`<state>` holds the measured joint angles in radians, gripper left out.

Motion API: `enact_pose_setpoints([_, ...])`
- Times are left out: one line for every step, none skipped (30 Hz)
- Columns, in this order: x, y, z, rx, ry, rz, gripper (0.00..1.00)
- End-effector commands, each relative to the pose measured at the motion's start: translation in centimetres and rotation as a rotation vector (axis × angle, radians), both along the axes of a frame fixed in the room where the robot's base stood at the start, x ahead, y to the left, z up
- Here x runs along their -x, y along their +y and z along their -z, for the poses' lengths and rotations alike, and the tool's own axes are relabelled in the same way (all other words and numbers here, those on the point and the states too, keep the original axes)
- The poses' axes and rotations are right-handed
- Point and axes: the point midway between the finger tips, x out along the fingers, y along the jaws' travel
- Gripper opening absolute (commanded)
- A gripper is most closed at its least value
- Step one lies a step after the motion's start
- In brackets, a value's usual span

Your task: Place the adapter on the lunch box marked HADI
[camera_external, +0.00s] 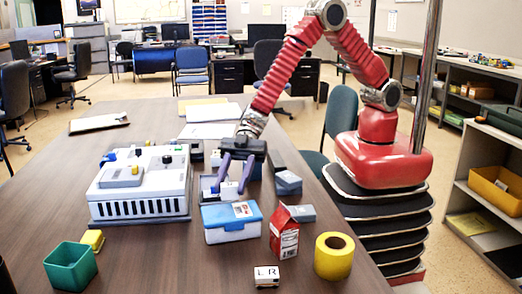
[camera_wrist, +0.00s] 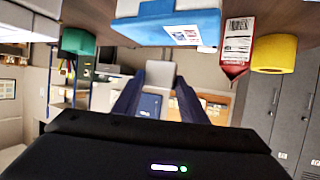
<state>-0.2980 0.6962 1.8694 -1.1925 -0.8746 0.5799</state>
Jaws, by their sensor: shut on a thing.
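My gripper (camera_external: 229,189) is above the table just behind a blue-lidded lunch box (camera_external: 232,223), with its purple fingers pointing down. In the wrist view its fingers (camera_wrist: 159,88) close on a small grey block (camera_wrist: 160,72), which I take to be the adapter; it is hard to make out in the external view. The lunch box also shows in the wrist view (camera_wrist: 165,27), apart from the block. Its lid carries a white label, but I cannot read the name. Another low box (camera_external: 208,193) sits behind it, partly hidden by the fingers.
A red carton (camera_external: 284,232), yellow tape roll (camera_external: 334,257) and small LR block (camera_external: 266,276) stand near the front right. A white ribbed case (camera_external: 140,185), green bin (camera_external: 70,267) and yellow block (camera_external: 93,240) are left. Grey-blue boxes (camera_external: 288,182) lie right of my gripper.

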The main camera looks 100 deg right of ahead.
Motion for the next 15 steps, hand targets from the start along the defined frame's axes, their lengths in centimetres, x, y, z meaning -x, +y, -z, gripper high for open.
enact_pose_setpoints([0.0, 0.0, 0.0, 0.000, 0.000, 0.000, 0.17])
enact_pose_setpoints([0.0, 0.0, 0.1, 0.000, 0.000, 0.000, 0.17])
enact_pose_setpoints([0.0, 0.0, 0.3, 0.000, 0.001, 0.000, 0.17])
enact_pose_setpoints([0.0, 0.0, 0.5, 0.000, 0.002, 0.001, 0.17])
enact_pose_setpoints([0.0, 0.0, 0.8, 0.000, 0.002, 0.001, 0.17])
enact_pose_setpoints([0.0, 0.0, 1.2, 0.000, 0.002, 0.001, 0.17])
enact_pose_setpoints([0.0, 0.0, 1.6, 0.000, 0.003, 0.001, 0.17])
enact_pose_setpoints([0.0, 0.0, 2.0, 0.000, 0.003, 0.000, 0.17])
enact_pose_setpoints([0.0, 0.0, 2.5, 0.000, 0.003, 0.000, 0.17])
enact_pose_setpoints([0.0, 0.0, 2.9, 0.000, 0.002, 0.000, 0.17])
enact_pose_setpoints([0.0, 0.0, 3.2, 0.000, 0.002, 0.000, 0.17])
enact_pose_setpoints([0.0, 0.0, 3.5, 0.000, 0.002, 0.001, 0.17])
enact_pose_setpoints([0.0, 0.0, 3.6, -0.001, 0.001, 0.002, 0.17])
enact_pose_setpoints([0.0, 0.0, 3.7, 0.000, 0.000, 0.001, 0.17])
enact_pose_setpoints([0.0, 0.0, 3.7, 0.000, 0.000, 0.001, 0.17])
